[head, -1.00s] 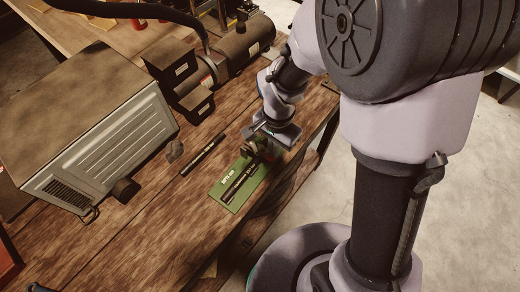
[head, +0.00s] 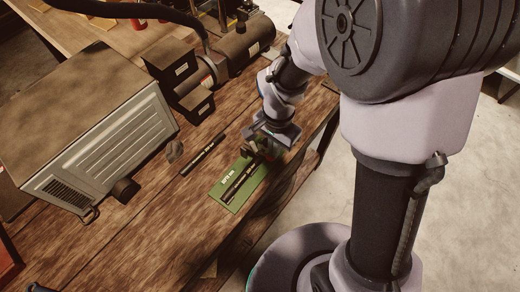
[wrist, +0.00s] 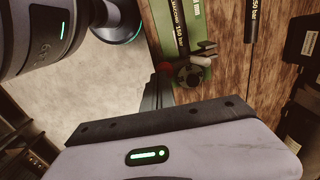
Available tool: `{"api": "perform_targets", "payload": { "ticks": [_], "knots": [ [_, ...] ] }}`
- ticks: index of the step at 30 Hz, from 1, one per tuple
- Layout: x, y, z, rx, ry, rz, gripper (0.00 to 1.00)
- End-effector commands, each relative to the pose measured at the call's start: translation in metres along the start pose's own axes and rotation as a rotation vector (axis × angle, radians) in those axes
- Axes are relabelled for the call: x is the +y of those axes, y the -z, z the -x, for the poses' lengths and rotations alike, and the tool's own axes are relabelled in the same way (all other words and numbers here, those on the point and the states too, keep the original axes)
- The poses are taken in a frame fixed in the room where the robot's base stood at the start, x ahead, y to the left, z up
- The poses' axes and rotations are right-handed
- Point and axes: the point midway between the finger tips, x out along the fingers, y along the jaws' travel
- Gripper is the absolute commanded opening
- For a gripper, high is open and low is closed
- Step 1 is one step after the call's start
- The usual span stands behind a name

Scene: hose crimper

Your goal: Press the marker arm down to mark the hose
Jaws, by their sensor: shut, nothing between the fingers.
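The green marking plate (head: 226,188) lies on the wooden bench, and it also shows at the top of the wrist view (wrist: 196,20). A black hose (head: 238,184) with pale print lies along it; the hose shows in the wrist view (wrist: 180,32). The marker (wrist: 192,72), with a grey round part and a red part, sits at the plate's near end. My gripper (wrist: 158,88) is shut and empty, its dark fingers just beside the marker. I cannot tell whether they touch it. In the head view my wrist partly hides the marker.
A second black hose (head: 202,155) lies beside the plate. A large grey machine (head: 95,150) stands at left, with dark boxes (head: 180,72) and a cylindrical motor (head: 243,45) behind. The bench edge is close on the right, with open floor beyond.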

Motion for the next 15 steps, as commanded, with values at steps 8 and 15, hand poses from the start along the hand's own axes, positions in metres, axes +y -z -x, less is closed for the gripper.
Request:
{"api": "perform_targets", "payload": {
  "ticks": [8, 15],
  "knots": [
    [0.000, 0.000, -0.004, 0.000, 0.000, 0.000, 0.00],
    [0.000, 0.000, -0.013, 0.000, 0.000, 0.000, 0.00]
  ]
}}
